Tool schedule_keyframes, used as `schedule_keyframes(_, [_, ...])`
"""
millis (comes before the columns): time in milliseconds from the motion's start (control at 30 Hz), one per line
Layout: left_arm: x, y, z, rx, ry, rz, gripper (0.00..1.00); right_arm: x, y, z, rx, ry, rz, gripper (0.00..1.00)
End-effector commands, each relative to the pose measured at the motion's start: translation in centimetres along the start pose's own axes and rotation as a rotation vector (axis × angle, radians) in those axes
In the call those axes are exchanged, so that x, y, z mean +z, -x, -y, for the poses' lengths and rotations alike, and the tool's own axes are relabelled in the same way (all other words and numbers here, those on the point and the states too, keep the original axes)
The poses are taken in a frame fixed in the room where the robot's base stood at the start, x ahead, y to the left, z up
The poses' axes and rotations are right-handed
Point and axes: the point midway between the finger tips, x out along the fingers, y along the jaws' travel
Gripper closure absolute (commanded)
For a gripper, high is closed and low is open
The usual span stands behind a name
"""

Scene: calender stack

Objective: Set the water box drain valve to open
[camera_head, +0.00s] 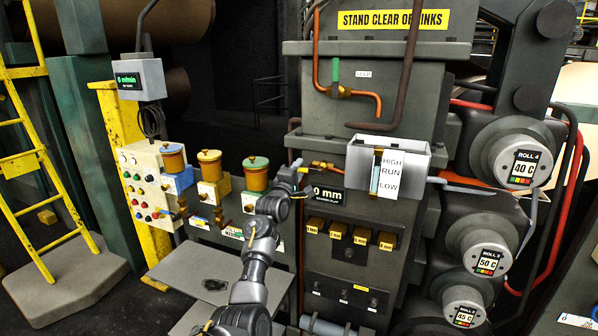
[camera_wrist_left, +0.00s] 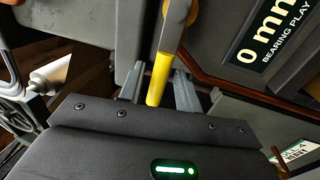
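The grey water box (camera_head: 440,158) has an open top and a level gauge marked HIGH, RUN and LOW (camera_head: 389,176) on its front. A copper pipe (camera_head: 322,165) leaves its left side. A valve lever with a yellow grip (camera_head: 303,170) is at that pipe's left end. In the left wrist view the lever's yellow grip (camera_wrist_left: 159,78) lies between the fingers of my left gripper (camera_wrist_left: 158,88). The fingers look apart, on either side of the grip; contact is unclear. In the head view my left gripper (camera_head: 293,176) partly hides the lever. My right gripper is not in view.
A green-handled valve (camera_head: 336,68) sits on the copper pipe above. A "0 mm" bearing play display (camera_head: 328,195) is just below the lever. Several coloured pots (camera_head: 256,174) stand to the left. Hot-looking roll ends (camera_head: 510,152) and hoses are on the right.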

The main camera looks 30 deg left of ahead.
Motion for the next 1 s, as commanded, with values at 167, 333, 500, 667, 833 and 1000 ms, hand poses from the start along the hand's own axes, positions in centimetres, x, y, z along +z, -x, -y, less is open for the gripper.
schedule_keyframes(167, [0.0, 0.0, -0.1, 0.001, -0.001, 0.001, 0.65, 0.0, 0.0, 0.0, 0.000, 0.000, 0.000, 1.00])
schedule_keyframes(333, [0.0, 0.3, 0.0, 0.001, -0.001, 0.001, 0.65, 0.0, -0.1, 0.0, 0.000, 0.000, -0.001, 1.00])
schedule_keyframes(500, [0.0, 2.1, 0.2, 0.002, -0.003, -0.001, 0.65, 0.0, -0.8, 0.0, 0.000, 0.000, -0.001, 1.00])
schedule_keyframes(667, [0.0, 5.0, 0.3, 0.003, -0.002, 0.000, 0.65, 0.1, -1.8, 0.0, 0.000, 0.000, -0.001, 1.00])
schedule_keyframes(833, [0.0, 7.9, 0.2, 0.003, -0.003, 0.000, 0.65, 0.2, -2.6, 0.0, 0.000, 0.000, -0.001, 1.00])
schedule_keyframes(1000, [0.0, 10.0, 0.2, 0.001, -0.002, 0.000, 0.65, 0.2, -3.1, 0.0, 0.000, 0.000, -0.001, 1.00])
